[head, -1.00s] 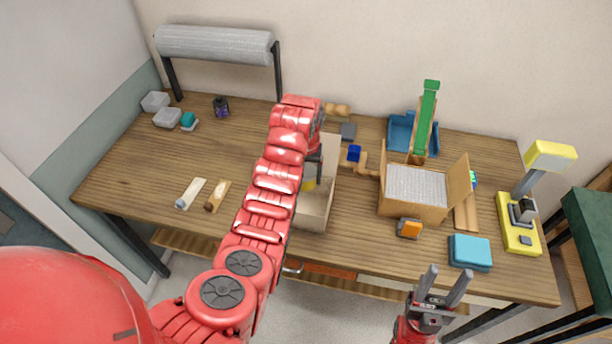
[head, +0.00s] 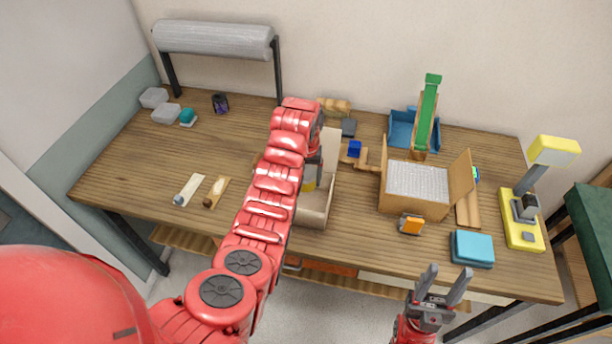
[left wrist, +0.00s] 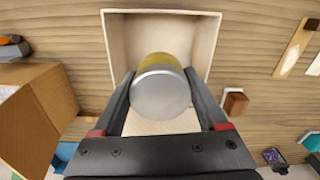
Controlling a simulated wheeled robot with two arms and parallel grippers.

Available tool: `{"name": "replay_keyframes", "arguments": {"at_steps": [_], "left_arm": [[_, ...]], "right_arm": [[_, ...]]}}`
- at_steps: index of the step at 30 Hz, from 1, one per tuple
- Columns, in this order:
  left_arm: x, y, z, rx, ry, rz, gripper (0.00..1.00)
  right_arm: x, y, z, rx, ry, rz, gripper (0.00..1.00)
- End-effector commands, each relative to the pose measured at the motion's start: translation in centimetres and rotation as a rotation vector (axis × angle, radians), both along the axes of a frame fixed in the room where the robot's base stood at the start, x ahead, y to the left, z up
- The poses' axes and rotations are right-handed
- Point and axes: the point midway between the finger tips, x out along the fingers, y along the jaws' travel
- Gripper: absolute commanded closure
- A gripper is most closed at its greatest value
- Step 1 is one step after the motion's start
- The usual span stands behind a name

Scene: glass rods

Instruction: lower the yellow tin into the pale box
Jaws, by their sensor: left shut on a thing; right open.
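My left gripper (left wrist: 160,105) is shut on the yellow tin (left wrist: 161,88), with one dark finger on each side of it. In the left wrist view the tin shows a silver end and a yellow side, over the opening of the pale box (left wrist: 117,38). In the head view the pale box (head: 314,214) stands open near the table's front, partly hidden by my left arm. A little of the tin (head: 309,184) shows there beside the gripper. I cannot tell how deep the tin sits. My right gripper (head: 444,287) is open and empty in front of the table.
A cardboard box (head: 404,207) with grey padding stands right of the pale box. An orange item (head: 411,225) and a blue block (head: 472,247) lie near the front edge. A brown block (left wrist: 235,101) is close beside the pale box. The table's left part is mostly bare.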

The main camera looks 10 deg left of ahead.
Motion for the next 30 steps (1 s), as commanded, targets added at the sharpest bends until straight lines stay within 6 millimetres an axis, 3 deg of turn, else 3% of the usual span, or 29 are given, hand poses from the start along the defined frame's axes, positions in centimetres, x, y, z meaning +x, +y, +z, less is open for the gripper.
{"name": "replay_keyframes", "arguments": {"at_steps": [30], "left_arm": [[0.1, 0.0, -5.7, 0.000, -0.002, 0.000, 0.87]], "right_arm": [[0.0, 0.0, -3.4, 0.000, 0.000, 0.000, 0.50]]}}
